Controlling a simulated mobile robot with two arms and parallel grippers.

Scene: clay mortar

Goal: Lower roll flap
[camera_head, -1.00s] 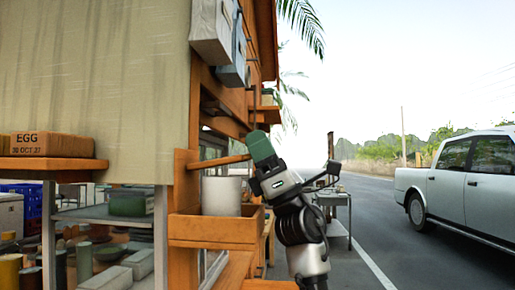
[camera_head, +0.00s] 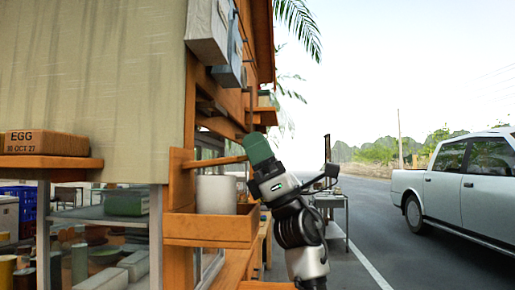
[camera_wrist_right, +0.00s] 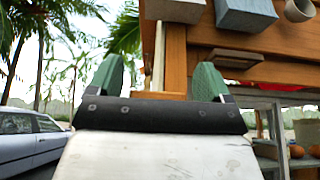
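My right gripper (camera_head: 258,148), with green fingers, is beside the stall's corner post. A horizontal wooden rod (camera_head: 215,162) runs from the post to the fingers. In the right wrist view my right gripper (camera_wrist_right: 157,78) is open, its fingers wide apart. A wooden piece (camera_wrist_right: 160,95) shows low between them; I cannot tell whether they touch it. My left gripper is not in view.
A white pot (camera_head: 216,195) stands in a wooden box (camera_head: 210,229) below the rod. Grey boxes (camera_head: 207,30) hang above. An EGG brick (camera_head: 47,143) lies on a shelf (camera_head: 50,162). A silver pickup (camera_head: 462,185) is on the road at right.

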